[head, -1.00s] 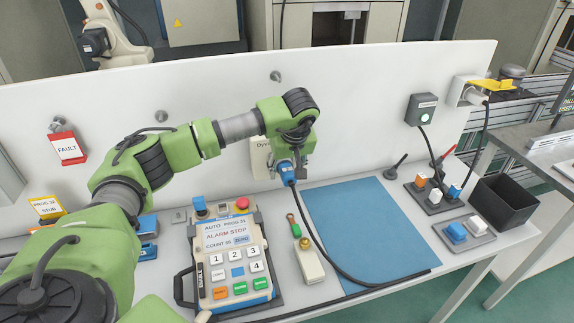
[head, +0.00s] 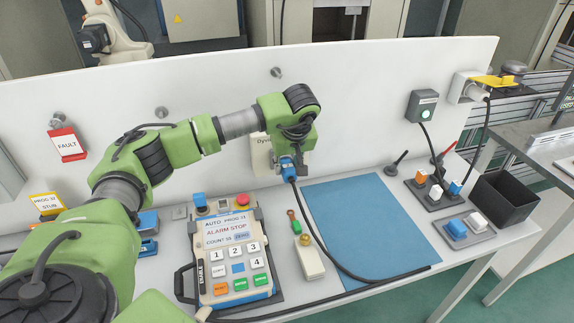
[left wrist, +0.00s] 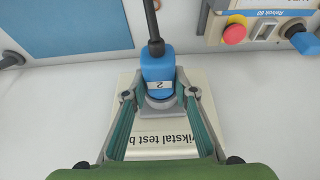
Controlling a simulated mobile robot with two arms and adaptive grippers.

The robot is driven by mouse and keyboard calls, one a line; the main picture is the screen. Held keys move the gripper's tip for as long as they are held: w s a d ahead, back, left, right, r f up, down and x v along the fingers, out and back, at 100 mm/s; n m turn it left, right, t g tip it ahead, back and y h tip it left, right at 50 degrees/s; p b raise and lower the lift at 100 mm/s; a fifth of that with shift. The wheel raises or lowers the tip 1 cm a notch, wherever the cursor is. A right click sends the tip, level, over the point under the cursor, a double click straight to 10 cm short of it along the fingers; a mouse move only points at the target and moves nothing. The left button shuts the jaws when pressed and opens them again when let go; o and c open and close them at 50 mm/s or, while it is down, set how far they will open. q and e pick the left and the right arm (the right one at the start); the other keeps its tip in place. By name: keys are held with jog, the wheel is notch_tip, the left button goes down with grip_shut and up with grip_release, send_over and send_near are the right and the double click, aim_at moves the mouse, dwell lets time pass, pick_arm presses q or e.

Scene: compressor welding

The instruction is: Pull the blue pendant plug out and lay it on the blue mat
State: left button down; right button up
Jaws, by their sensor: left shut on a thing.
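The blue pendant plug (head: 288,168) is at the pale box (head: 262,156) on the white back panel, with its black cable running down and across the mat. In the left wrist view the plug (left wrist: 157,72), marked 2, has a grey metal collar at the box face (left wrist: 152,138); I cannot tell whether it is still seated. My left gripper (head: 291,160) is shut on the plug; its two fingers (left wrist: 158,98) flank the collar in the left wrist view. The blue mat (head: 360,215) lies flat to the right, bare except for the cable. My right gripper is not in view.
A teach pendant (head: 232,255) stands left of the mat, with a small cream device (head: 309,262) between them. A black bin (head: 503,200), a plug holder (head: 437,190) and a grey switch pad (head: 464,230) sit at the right. The white panel (head: 350,110) stands behind.

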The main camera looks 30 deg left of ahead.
aim_at(293, 179)
pick_arm(q)
jog(key=shift+s+d+f, duration=0.2)
jog(key=shift+d, duration=0.05)
jog(key=shift+s+d, duration=0.1)
jog(key=shift+s+d+r, duration=0.2)
jog(key=shift+s+d, duration=0.15)
jog(key=shift+d, duration=0.1)
jog(key=shift+s+d, duration=0.8)
jog(key=shift+d, duration=0.1)
jog(key=shift+s+d+p, duration=0.3)
jog(key=shift+s+d, duration=0.05)
jog(key=shift+d, duration=0.05)
